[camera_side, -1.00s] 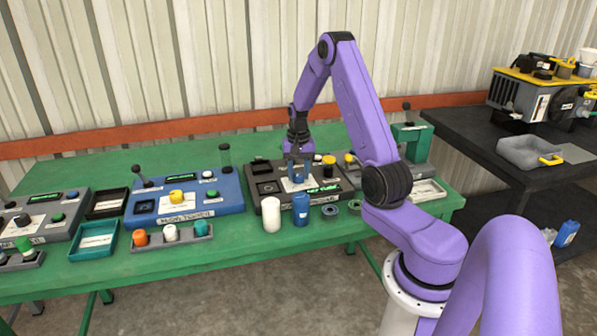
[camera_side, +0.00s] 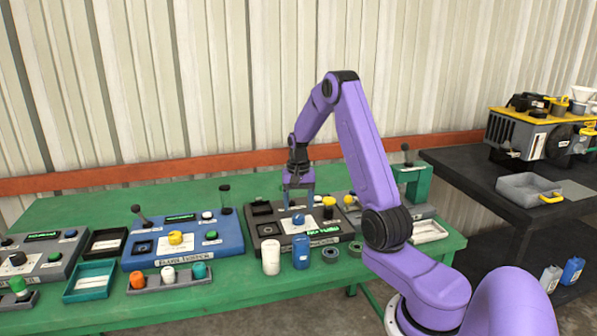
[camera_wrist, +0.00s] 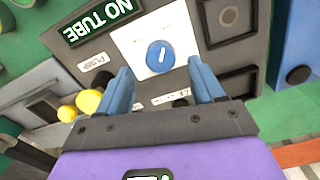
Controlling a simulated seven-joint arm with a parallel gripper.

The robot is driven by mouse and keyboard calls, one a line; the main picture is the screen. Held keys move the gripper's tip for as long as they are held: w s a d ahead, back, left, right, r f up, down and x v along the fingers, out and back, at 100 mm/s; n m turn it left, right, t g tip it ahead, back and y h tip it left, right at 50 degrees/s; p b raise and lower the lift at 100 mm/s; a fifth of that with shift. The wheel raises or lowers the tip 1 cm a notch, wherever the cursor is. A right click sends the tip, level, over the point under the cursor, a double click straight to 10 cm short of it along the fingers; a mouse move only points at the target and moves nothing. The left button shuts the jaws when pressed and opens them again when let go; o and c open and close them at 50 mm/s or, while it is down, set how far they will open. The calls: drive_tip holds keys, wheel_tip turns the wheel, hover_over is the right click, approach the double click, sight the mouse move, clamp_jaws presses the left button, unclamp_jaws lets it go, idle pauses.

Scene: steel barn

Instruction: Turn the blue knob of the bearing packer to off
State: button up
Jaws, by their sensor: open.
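The blue knob (camera_side: 298,220) sits on a white plate on a dark machine panel (camera_side: 266,226) with a lit display reading NO TUBE. In the wrist view the knob (camera_wrist: 160,56) has a white mark running nearly up and down, tilted slightly right at its top. I cannot read the position words around it. My gripper (camera_side: 299,203) is open and empty, pointing down above the knob. In the wrist view my gripper's two blue fingers (camera_wrist: 163,86) stand wide apart, and the knob shows beyond them, untouched.
A yellow-topped post (camera_side: 329,206) stands on the panel right of the knob. A white cylinder (camera_side: 271,254) and a blue container (camera_side: 301,252) stand before the panel, with grey rings (camera_side: 331,253) beside them. A blue machine (camera_side: 182,240) is to the left.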

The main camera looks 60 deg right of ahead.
sight(298, 216)
wheel_tip(298, 216, up, 14)
idle(0.4)
idle(0.3)
drive_tip(key=s+a+n, duration=0.3)
drive_tip(key=a+n, duration=0.8)
drive_tip(key=a, duration=1.3)
drive_tip(key=s+a+f+n, duration=0.1)
drive_tip(key=s+a+n, duration=0.2)
drive_tip(key=s, duration=0.5)
drive_tip(key=s+a+f+n, duration=0.1)
drive_tip(key=s+a+n, duration=0.2)
drive_tip(key=s+n, duration=0.2)
drive_tip(key=s+a+f+n, duration=0.2)
drive_tip(key=s+n, duration=0.3)
drive_tip(key=s, duration=0.6)
drive_tip(key=shift+a, duration=0.8)
